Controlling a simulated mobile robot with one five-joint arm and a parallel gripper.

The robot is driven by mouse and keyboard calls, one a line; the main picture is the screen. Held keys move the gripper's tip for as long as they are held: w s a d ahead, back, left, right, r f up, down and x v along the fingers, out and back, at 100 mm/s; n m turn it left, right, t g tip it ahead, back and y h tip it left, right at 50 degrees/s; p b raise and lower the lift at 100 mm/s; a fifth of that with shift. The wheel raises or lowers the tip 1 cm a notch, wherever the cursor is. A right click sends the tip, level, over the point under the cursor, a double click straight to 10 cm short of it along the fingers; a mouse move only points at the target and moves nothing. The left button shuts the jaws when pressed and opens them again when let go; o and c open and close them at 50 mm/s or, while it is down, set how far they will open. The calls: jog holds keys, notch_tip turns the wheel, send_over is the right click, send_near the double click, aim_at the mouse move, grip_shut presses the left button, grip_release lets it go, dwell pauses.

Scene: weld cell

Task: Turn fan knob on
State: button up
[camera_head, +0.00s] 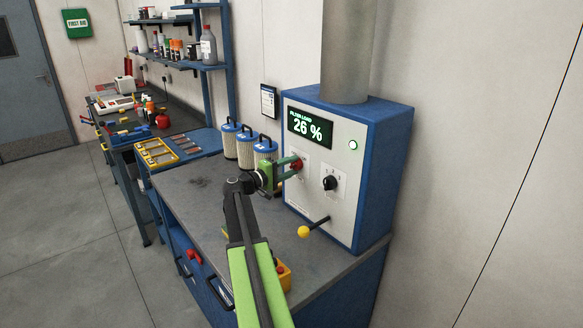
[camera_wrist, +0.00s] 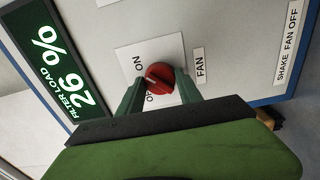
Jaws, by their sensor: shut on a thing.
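The red fan knob (camera_wrist: 160,78) sits on a white plate with ON and OFF marks, beside a FAN label (camera_wrist: 200,66). In the wrist view, my gripper (camera_wrist: 160,85) has its two green fingers on either side of the knob and is shut on it. The OFF mark is partly hidden, and I cannot tell for sure which mark the knob points to. In the head view, the knob (camera_head: 297,164) is on the front of the blue and white filter unit (camera_head: 378,165), with my gripper (camera_head: 291,168) reaching it from the left.
A black knob (camera_head: 329,183) and a yellow-ended lever (camera_head: 304,231) are on the same panel. Several filter cartridges (camera_head: 247,149) stand left of it on the bench (camera_head: 200,205).

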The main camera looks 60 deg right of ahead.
jog(key=shift+s+f, duration=0.1)
dwell(0.3)
jog(key=o, duration=1.4)
jog(key=v, duration=1.7)
jog(key=shift+a, duration=0.2)
jog(key=shift+w, duration=0.2)
jog(key=w+a+f+n+t+y, duration=0.1)
jog(key=w+a+f+t, duration=0.2)
jog(key=a, duration=0.6)
jog(key=w+a+f+n+t+y, duration=0.2)
jog(key=w+a+f, duration=0.3)
jog(key=a, duration=0.4)
jog(key=s+a+f+y, duration=0.2)
jog(key=a+f+y, duration=0.2)
jog(key=a, duration=0.7)
jog(key=s+a+f+y, duration=0.1)
jog(key=a+f+y, duration=0.4)
jog(key=a, duration=0.6)
jog(key=s+a+f+y, duration=0.2)
jog(key=a+f+y, duration=0.3)
jog(key=a, duration=0.7)
jog(key=shift+s+a+f+n+t, duration=0.1)
jog(key=shift+s+f+n+t, duration=0.1)
jog(key=shift+f, duration=0.15)
jog(key=shift+s+f+n+t, duration=0.1)
jog(key=shift+f+n, duration=0.1)
jog(key=shift+f, duration=0.2)
